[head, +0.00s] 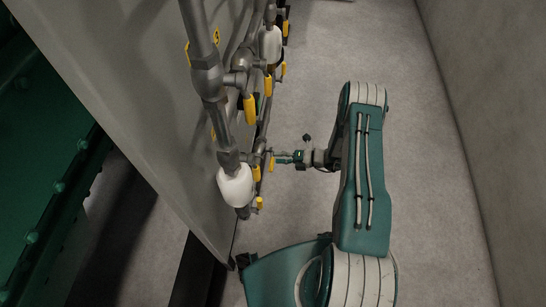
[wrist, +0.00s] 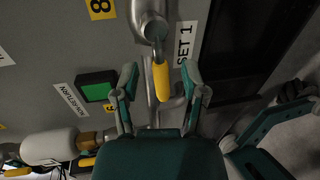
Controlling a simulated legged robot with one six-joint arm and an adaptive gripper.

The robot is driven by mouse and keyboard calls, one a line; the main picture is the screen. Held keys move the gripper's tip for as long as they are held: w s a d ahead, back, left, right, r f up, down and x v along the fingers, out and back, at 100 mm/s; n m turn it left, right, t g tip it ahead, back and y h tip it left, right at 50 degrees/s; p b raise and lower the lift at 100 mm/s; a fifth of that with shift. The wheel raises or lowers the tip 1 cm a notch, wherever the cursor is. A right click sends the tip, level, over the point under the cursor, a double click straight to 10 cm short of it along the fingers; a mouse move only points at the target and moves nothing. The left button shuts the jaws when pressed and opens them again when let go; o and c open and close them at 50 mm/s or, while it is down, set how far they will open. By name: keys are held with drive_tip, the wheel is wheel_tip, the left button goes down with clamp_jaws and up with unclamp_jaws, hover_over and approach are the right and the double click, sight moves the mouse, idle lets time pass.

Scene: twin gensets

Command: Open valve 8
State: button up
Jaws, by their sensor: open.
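In the wrist view, a yellow valve handle (wrist: 161,80) hangs down from a grey pipe fitting (wrist: 152,22). A yellow tag with the number 8 (wrist: 101,8) is on the panel to its upper left. My gripper (wrist: 160,70) is open, with one finger on each side of the handle and a visible gap on both sides. I cannot tell how deep the handle sits between the fingers. In the head view my gripper (head: 283,158) reaches left to the pipework, close to a small yellow handle (head: 271,163).
A grey panel (head: 150,110) carries pipes with several other yellow handles (head: 250,108) and white cylinders (head: 236,186). The wrist view shows a green square (wrist: 96,92) and a "SET 1" label (wrist: 184,42). Open floor (head: 420,150) lies right of my arm, up to a wall (head: 490,120).

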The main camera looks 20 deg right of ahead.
drive_tip(key=v, duration=0.9)
drive_tip(key=shift+d, duration=0.25)
drive_tip(key=shift+c, duration=0.3)
drive_tip(key=c, duration=0.5)
drive_tip(key=shift+a+f+n, duration=0.1)
drive_tip(key=shift+f+n, duration=0.05)
drive_tip(key=shift+n, duration=0.15)
clamp_jaws()
wheel_tip(320, 180, down, 7)
drive_tip(key=s+a+n, duration=0.2)
drive_tip(key=n, duration=1.6)
drive_tip(key=w+a+r, duration=0.2)
drive_tip(key=w+a, duration=0.1)
drive_tip(key=a, duration=0.5)
drive_tip(key=shift+w+a+r, duration=0.25)
drive_tip(key=shift+a+r, duration=0.1)
